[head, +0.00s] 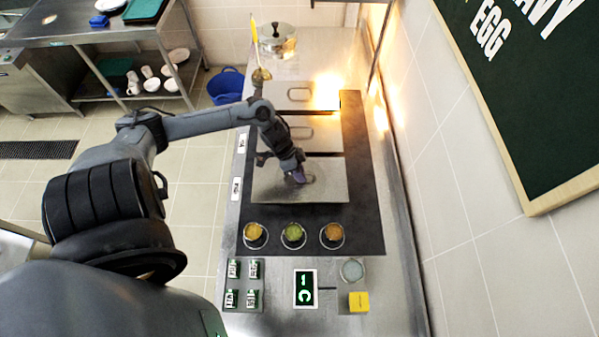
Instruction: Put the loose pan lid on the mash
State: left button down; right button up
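Three flat rectangular metal lids with loop handles lie in a row on the dark counter panel: a back lid (284,100), a middle lid (325,143) and a front lid (325,190). My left gripper (299,177) is at the handle of the front lid, pointing down. Its fingers are small and dark there, and I cannot tell whether they are shut on the handle. I cannot tell whether this lid rests or is slightly raised. The mash is not visible. Small labels (237,190) on the counter's left edge are unreadable. My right gripper is not in view.
Three cups with orange and green contents (293,235) stand in front of the front lid. Nearer are label blocks (243,284), a display (305,288) and a yellow block (358,301). A lidded steel pot (277,40) stands at the back. A tiled wall borders the right.

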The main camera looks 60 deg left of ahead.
pick_arm(q)
jog(key=shift+f, duration=0.4)
dwell(0.5)
jog(key=c, duration=1)
grip_release()
